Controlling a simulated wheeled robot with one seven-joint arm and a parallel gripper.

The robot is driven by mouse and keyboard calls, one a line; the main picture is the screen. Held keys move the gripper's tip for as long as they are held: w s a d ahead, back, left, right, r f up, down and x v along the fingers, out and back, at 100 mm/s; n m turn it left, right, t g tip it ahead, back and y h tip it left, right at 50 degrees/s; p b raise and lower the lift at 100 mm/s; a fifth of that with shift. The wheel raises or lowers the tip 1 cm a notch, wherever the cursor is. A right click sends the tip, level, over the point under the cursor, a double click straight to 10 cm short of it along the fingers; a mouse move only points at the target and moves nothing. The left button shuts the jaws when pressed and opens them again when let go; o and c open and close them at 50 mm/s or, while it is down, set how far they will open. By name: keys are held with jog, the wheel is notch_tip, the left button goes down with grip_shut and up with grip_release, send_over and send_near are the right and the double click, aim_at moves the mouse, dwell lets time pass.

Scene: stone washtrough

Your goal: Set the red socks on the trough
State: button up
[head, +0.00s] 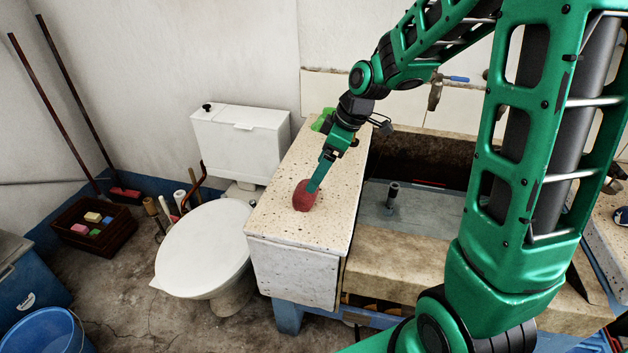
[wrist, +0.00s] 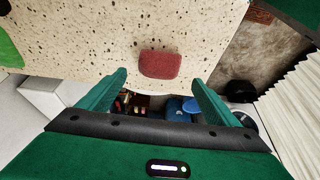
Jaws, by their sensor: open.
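The red socks (head: 303,196), a rounded bundle, rest on the pale speckled slab at the left of the stone trough (head: 400,241), near its front end. They also show in the wrist view (wrist: 160,64), lying on the speckled top. My gripper (head: 313,187) is directly at the socks in the head view and partly covers them. In the wrist view my gripper (wrist: 160,79) is open, with one finger to each side and the socks centred just beyond the fingertips. Whether a finger touches the socks I cannot tell.
A green object (head: 323,120) lies at the slab's back end. A white toilet (head: 203,246) stands left of the slab. The sunken basin with a grey post (head: 392,190) lies to the right. The slab around the socks is mostly clear.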

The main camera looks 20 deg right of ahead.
jog(key=s+d+r+m+g+h, duration=0.1)
jog(key=s+d+m, duration=0.4)
jog(key=s, duration=0.5)
jog(key=s+d+r+m+g+h, duration=0.1)
jog(key=s+d+r+m, duration=0.1)
jog(key=s+d+m, duration=0.3)
jog(key=s+d+r+m+g+h, duration=0.1)
jog(key=s+d+m, duration=0.4)
jog(key=s, duration=0.9)
jog(key=shift+s+r+m+h, duration=0.3)
jog(key=shift+r+m, duration=0.1)
jog(key=shift+m, duration=0.7)
jog(key=shift+w, duration=0.1)
